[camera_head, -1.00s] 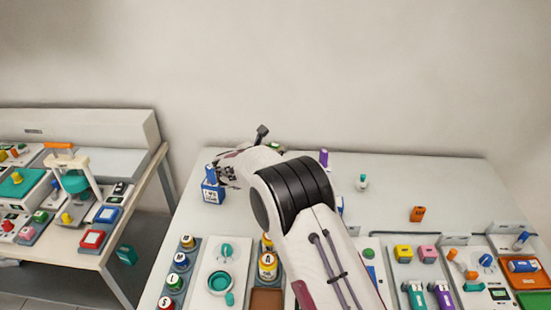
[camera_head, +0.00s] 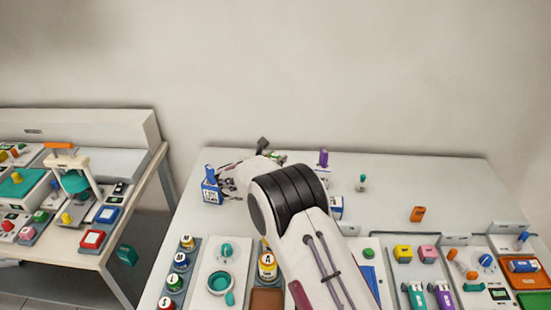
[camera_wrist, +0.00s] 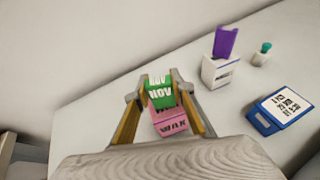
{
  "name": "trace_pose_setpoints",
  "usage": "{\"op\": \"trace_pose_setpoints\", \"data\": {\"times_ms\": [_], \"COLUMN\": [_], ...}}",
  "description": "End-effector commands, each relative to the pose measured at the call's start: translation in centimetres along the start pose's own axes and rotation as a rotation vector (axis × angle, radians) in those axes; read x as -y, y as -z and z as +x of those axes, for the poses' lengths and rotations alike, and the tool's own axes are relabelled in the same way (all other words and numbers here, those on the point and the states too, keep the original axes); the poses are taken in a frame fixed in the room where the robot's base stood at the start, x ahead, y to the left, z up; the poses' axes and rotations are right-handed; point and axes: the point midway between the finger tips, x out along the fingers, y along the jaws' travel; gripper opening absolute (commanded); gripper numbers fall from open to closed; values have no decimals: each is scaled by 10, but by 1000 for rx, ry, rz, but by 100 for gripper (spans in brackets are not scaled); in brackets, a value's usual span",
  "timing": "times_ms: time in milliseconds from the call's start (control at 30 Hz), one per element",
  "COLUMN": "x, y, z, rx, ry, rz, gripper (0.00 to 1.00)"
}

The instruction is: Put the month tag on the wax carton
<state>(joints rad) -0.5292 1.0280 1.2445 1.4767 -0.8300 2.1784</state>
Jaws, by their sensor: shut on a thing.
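The green month tag (camera_wrist: 160,92), marked NOV, stands between the two fingers of my gripper (camera_wrist: 160,86) in the wrist view. My gripper is shut on it. The pink wax carton (camera_wrist: 170,122), marked WAX, is directly below the tag in that view. The tag's lower edge meets the carton's top in the picture; I cannot tell whether it is seated or just above. In the head view a bit of green (camera_head: 278,156) shows behind my arm, and the wax carton is hidden there.
A white carton (camera_wrist: 217,71) with a purple tag (camera_wrist: 226,41) stands to the right, with a green-capped vial (camera_wrist: 261,53) beyond. A blue box (camera_wrist: 282,110) is nearer. A blue carton (camera_head: 212,195) stands left of my arm. The back right tabletop is mostly clear.

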Motion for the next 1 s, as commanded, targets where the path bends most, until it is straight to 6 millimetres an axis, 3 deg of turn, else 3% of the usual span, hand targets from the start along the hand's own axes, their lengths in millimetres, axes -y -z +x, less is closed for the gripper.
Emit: {"op": "trace_pose_setpoints", "data": {"times_ms": [67, 100, 167, 667, 1000], "x": [0, 0, 0, 0, -1], "y": [2, 2, 2, -2, -2], "z": [1, 1, 1, -2, -28], "rx": [0, 0, 0, 0, 0], "ry": [0, 0, 0, 0, 0], "rz": [-1, -1, 0, 1, -1], "gripper": [7, 28, 40, 40, 40]}}
